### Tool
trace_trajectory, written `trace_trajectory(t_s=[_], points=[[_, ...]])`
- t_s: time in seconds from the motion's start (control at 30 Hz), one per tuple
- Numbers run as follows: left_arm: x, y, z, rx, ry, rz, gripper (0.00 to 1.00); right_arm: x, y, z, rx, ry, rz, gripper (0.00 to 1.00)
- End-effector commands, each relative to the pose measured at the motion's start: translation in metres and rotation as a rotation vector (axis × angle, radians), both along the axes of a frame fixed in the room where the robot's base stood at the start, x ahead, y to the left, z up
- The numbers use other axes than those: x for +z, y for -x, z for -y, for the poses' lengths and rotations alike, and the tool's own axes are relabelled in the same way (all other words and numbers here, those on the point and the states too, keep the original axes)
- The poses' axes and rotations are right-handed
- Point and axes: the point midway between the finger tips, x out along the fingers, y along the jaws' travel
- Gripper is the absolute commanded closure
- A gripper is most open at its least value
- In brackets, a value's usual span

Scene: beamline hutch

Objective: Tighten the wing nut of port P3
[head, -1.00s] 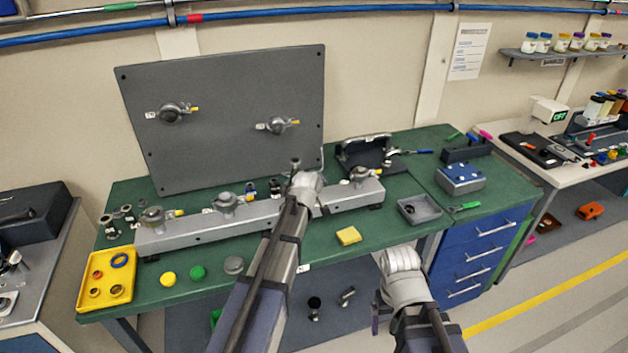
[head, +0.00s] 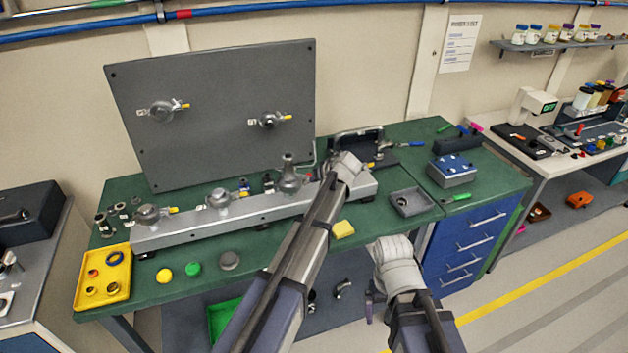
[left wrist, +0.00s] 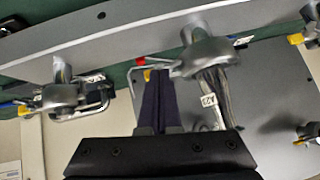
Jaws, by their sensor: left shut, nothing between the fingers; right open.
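A grey manifold bar (head: 200,228) on the green bench carries a row of clamped ports. The third port from the left (head: 290,178) has an upright fitting on top; it also shows in the left wrist view (left wrist: 205,55), with a hose and a red-tipped part beside it. I cannot read which port is P3, and its wing nut is not clear. My left gripper (left wrist: 160,74) is shut and empty, its fingertips beside this port, between it and another port (left wrist: 60,95). In the head view my left wrist hides the bar's right part. My right gripper (head: 370,305) is open, low before the bench.
A grey panel (head: 215,140) with two clamped ports stands behind the bar. A grey tray (head: 410,203) and blue box (head: 452,172) are to the right.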

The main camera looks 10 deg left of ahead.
Motion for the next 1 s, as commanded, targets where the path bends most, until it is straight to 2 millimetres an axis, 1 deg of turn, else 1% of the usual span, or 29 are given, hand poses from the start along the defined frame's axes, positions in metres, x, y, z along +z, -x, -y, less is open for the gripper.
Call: trace_trajectory(t_s=[0.03, 0.5, 1.0], points=[[-0.002, -0.003, 0.002, -0.001, -0.026, -0.016, 1.00, -0.003, 0.000, 0.000, 0.000, 0.000, 0.000, 0.09], [-0.007, -0.005, 0.007, 0.000, -0.224, -0.151, 1.00, -0.020, 0.000, 0.000, -0.001, 0.000, 0.000, 0.09], [-0.009, -0.006, 0.009, 0.001, -0.246, -0.165, 1.00, -0.024, 0.000, 0.000, -0.001, 0.000, 0.000, 0.09]])
